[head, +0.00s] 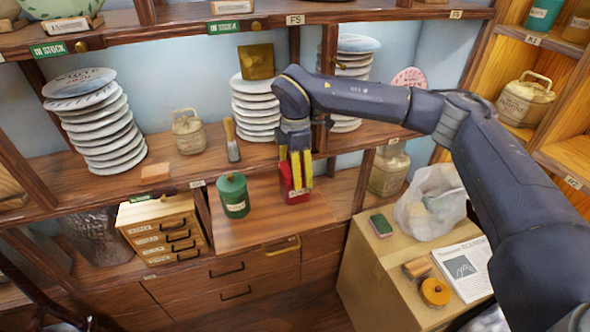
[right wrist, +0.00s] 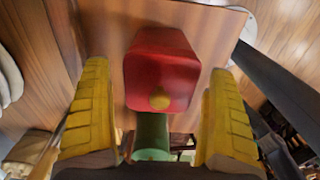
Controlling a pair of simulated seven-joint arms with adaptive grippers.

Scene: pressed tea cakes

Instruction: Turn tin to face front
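A red tin (head: 288,190) stands on the wooden counter, partly hidden behind my right gripper's yellow fingers; a small pale patch shows low on its front. In the right wrist view the red tin (right wrist: 160,65) has a squarish lid with a yellow knob, and no label can be read. My right gripper (head: 301,186) is above and around the red tin, pointing down. In the wrist view its fingers (right wrist: 160,115) are spread wide, with gaps on both sides of the tin. A green tin (head: 232,190) with a pale front label stands to the left. My left gripper is not in view.
The green tin (right wrist: 152,135) is close to the fingers in the wrist view. A small drawer chest (head: 160,228) stands left of the counter (head: 262,232). Stacked plates (head: 255,108) stand on the shelf behind. A cardboard box (head: 375,275) is at the right.

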